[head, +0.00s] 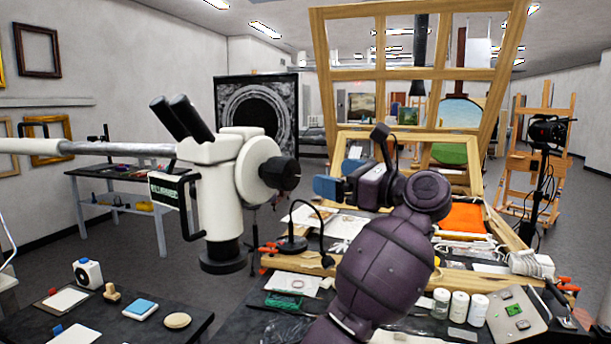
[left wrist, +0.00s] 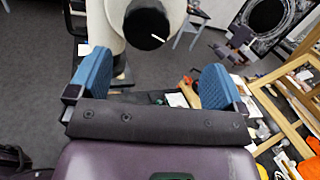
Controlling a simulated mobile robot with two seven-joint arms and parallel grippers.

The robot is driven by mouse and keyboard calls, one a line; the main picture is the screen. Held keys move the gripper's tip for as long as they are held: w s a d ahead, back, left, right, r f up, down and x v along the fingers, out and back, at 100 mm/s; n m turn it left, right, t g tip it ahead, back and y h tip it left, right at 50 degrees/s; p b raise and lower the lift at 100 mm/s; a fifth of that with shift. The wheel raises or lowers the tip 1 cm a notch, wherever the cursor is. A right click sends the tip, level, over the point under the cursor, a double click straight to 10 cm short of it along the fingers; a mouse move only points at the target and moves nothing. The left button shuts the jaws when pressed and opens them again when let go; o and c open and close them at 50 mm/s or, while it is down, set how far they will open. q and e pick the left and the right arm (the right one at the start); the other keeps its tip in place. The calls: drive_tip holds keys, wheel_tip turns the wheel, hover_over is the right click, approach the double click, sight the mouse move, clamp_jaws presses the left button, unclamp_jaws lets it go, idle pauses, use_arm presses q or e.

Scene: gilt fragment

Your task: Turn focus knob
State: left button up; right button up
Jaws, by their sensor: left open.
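The white stereo microscope (head: 213,185) hangs on a boom arm at left in the head view. Its black focus knob (head: 281,173) sticks out to the right from a round white housing. In the left wrist view the knob (left wrist: 146,27) is a dark disc with a white mark, at the top, ahead of the fingers. My left gripper (head: 340,177) is right of the knob, with a gap between them. Its two blue-padded fingers (left wrist: 157,82) are open, spread wide and empty. My right gripper is in neither view.
A dark bench (head: 110,322) with small items lies below the microscope. A black gooseneck lamp (head: 293,243), a wooden easel frame (head: 316,60) and white jars (head: 459,307) stand around my left arm. The space between gripper and knob looks clear.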

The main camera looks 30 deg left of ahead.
sight(292, 175)
use_arm(q)
drive_tip(key=shift+n+g+h, duration=0.3)
drive_tip(key=shift+n+g, duration=0.2)
drive_tip(key=shift+n, duration=0.2)
drive_tip(key=a, duration=0.3)
drive_tip(key=a+p, duration=0.1)
drive_tip(key=a, duration=0.2)
drive_tip(key=a+p, duration=0.1)
drive_tip(key=a, duration=0.2)
drive_tip(key=shift+s+a+f, duration=0.25)
drive_tip(key=shift+a+f, duration=0.1)
drive_tip(key=shift+f, duration=0.05)
drive_tip(key=shift+a+p, duration=0.45)
drive_tip(key=shift+a, duration=0.4)
drive_tip(key=shift+f, duration=0.1)
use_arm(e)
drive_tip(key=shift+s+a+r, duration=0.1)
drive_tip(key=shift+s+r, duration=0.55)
use_arm(q)
drive_tip(key=c, duration=0.9)
drive_tip(key=shift+c, duration=0.2)
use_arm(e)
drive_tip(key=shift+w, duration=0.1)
